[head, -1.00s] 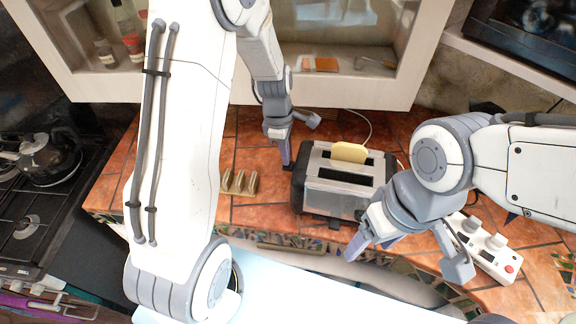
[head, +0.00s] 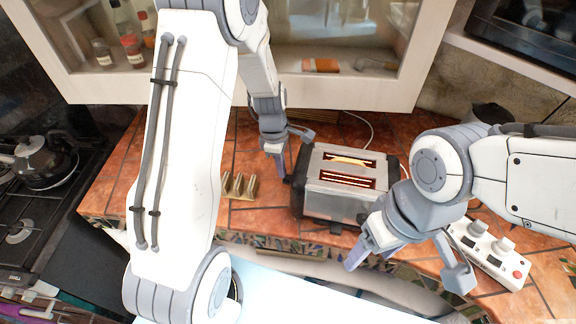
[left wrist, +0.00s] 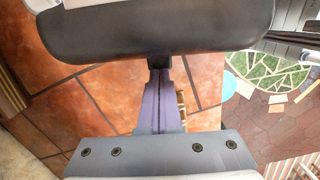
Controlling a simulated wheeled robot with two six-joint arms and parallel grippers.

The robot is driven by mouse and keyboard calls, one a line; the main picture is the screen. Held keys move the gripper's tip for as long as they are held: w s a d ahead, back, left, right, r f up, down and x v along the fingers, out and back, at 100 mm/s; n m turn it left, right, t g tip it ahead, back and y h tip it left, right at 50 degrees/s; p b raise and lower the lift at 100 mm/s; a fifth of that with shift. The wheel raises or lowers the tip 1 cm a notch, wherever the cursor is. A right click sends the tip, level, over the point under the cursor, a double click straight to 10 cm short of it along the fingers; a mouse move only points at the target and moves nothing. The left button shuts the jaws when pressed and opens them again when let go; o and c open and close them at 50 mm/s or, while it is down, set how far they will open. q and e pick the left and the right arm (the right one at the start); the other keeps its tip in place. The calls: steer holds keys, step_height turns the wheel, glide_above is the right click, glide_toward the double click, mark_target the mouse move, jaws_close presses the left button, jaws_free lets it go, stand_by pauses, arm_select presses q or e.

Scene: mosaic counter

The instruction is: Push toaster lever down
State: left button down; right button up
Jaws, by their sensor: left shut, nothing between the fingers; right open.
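The silver and black toaster (head: 335,204) stands on the tiled counter. Its slots glow orange, and only the top edge of the bread (head: 348,160) shows, low in the rear slot. My left gripper (head: 286,178) is shut and empty at the toaster's left end. In the left wrist view the shut fingers (left wrist: 163,72) reach the small dark lever (left wrist: 160,62) under the toaster's black end panel; I cannot tell whether they touch it. My right gripper (head: 356,256) is open and empty in front of the toaster's right front corner.
A brass-coloured toast rack (head: 239,186) stands left of the toaster. A white box with knobs and a red button (head: 490,253) lies at the right. A stove with a kettle (head: 40,160) is at far left. A cabinet (head: 330,95) closes off the back.

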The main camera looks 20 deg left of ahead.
arm_select(q)
steer(key=shift+s+a+r, duration=0.1)
steer(key=shift+a+r, duration=0.05)
steer(key=shift+a, duration=0.35)
steer(key=shift+s+a+r, duration=0.1)
steer(key=shift+a+r, duration=0.05)
steer(key=shift+a, duration=0.3)
step_height(320, 180, up, 10)
steer(key=a+b, duration=0.1)
steer(key=shift+r, duration=0.25)
